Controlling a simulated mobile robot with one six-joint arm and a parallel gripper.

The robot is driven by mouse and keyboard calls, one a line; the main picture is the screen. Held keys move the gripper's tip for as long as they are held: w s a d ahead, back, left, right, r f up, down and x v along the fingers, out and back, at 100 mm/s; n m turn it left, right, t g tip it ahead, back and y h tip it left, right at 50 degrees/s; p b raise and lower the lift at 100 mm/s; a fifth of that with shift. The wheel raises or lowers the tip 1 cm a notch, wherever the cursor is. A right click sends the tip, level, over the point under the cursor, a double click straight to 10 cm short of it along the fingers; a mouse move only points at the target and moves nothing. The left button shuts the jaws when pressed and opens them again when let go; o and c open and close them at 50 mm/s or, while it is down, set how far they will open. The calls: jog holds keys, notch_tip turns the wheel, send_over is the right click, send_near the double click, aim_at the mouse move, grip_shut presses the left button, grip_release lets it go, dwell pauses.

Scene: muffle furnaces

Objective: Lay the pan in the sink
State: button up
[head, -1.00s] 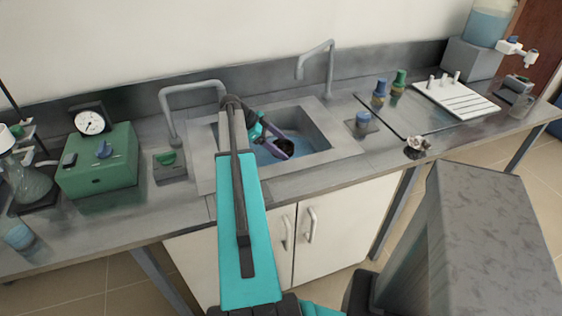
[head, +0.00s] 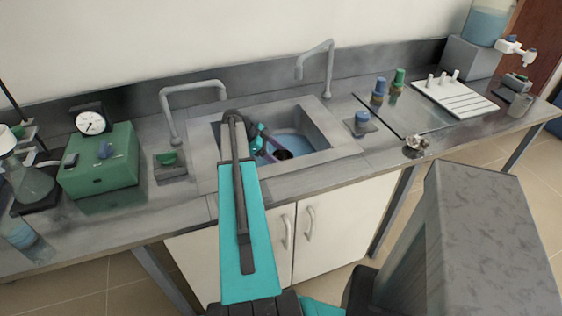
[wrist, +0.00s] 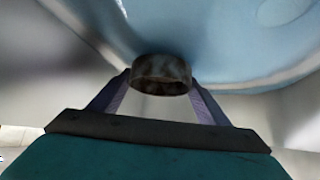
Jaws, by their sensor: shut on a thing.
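The sink (head: 343,150) is a grey rectangular basin with a blue floor, set in the bench. My gripper (head: 270,155) reaches down inside it, near the front left, partly hidden by my arm. Its purple fingers are shut on a small dark round thing, which I take to be the pan (head: 284,155). In the wrist view the pan (wrist: 161,74) is brown and mottled, held between the fingertips of my gripper (wrist: 160,90). The blue sink floor shows beyond it. I cannot tell whether the pan touches the floor.
Grey taps (head: 195,88) and (head: 328,70) stand behind the sink. A green box (head: 100,165) is to the left. A small blue-capped vessel (head: 361,124), a glass plate (head: 425,112) and a white rack (head: 455,98) lie to the right.

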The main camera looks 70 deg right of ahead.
jog(key=shift+f, duration=1.2)
jog(key=shift+f+b, duration=0.55)
jog(key=shift+f, duration=0.1)
jog(key=o, duration=1.2)
jog(key=shift+o, duration=0.2)
jog(key=shift+r+p, duration=0.25)
jog(key=shift+p, duration=0.1)
jog(key=shift+w+r+p, duration=0.1)
jog(key=shift+r+p, duration=0.4)
jog(key=shift+r, duration=0.05)
jog(key=b+v, duration=0.2)
jog(key=v, duration=0.5)
